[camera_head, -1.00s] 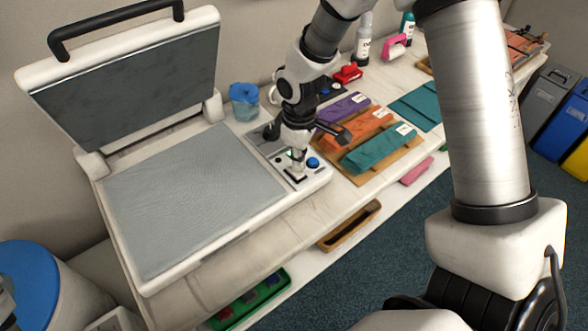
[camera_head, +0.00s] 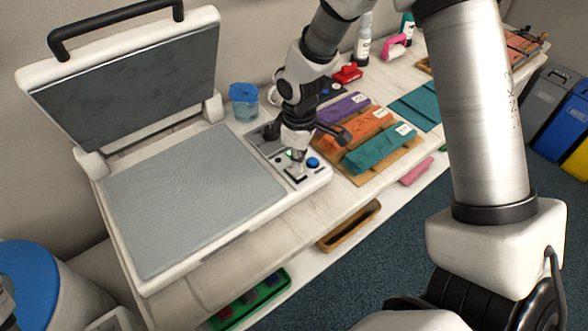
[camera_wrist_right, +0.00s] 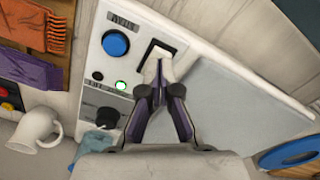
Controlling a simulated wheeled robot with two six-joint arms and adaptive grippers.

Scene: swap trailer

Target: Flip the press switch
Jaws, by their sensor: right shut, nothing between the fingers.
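The heat press (camera_head: 190,190) stands open on the table at the left, its lid (camera_head: 130,85) raised. Its control panel (camera_head: 299,175) is at the press's right end. In the right wrist view the panel carries a blue button (camera_wrist_right: 116,43), a lit green light (camera_wrist_right: 121,85), a black knob (camera_wrist_right: 108,117) and a switch (camera_wrist_right: 158,52) in a black frame. My right gripper (camera_wrist_right: 160,80) is shut and empty, with its fingertips at the lower edge of the switch; whether they touch it I cannot tell. The fingers hide part of the switch.
A blue-lidded jar (camera_head: 244,100) stands behind the panel. Purple, orange and teal folded cloths (camera_head: 380,150) lie on a board to the right. A white mug (camera_wrist_right: 36,130) shows in the wrist view. A wooden tray (camera_head: 350,225) sits on the lower shelf.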

